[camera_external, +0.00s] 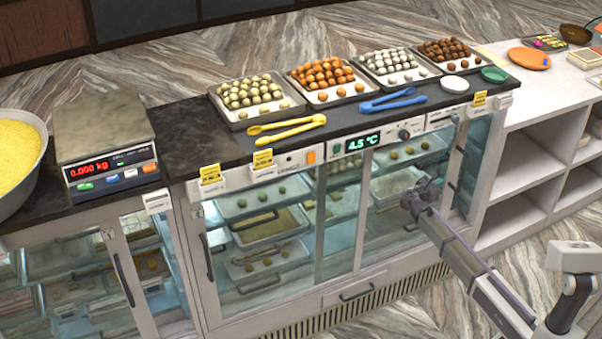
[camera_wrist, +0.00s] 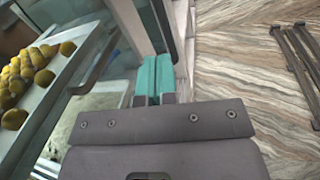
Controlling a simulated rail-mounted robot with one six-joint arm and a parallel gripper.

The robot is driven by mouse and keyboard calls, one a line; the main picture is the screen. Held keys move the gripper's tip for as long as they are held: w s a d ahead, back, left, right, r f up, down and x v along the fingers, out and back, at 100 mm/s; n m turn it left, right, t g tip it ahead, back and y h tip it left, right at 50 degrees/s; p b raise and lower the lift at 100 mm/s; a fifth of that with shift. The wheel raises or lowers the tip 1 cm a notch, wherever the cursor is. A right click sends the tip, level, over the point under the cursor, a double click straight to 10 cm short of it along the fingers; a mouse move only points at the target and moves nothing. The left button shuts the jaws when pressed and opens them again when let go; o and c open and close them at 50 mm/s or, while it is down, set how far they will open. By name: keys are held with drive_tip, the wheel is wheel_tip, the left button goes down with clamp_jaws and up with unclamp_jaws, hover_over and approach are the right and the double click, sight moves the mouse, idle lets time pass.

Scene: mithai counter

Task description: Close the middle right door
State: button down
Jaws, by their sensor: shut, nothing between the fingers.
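The middle right door (camera_external: 387,211) is a glazed panel in the right half of the middle cabinet. A dark upright handle (camera_external: 462,135) shows near its right side. I cannot tell exactly how far open the door is. My gripper (camera_external: 410,203) is in front of this glass at mid height, to the left of that handle. In the wrist view my gripper (camera_wrist: 154,72) has its teal fingers together and empty, beside a pale upright frame. Whether the fingers touch the frame is unclear.
The counter holds yellow tongs (camera_external: 287,128), blue tongs (camera_external: 392,102), several sweet trays and a scale (camera_external: 105,145). Open white shelves (camera_external: 540,165) stand to the right.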

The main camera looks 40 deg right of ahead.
sight(451, 168)
drive_tip(key=shift+n, duration=0.9)
drive_tip(key=d, duration=1.3)
drive_tip(key=shift+w+d+r, duration=0.15)
drive_tip(key=shift+d+r, duration=0.05)
drive_tip(key=shift+d, duration=0.05)
drive_tip(key=shift+d, duration=0.1)
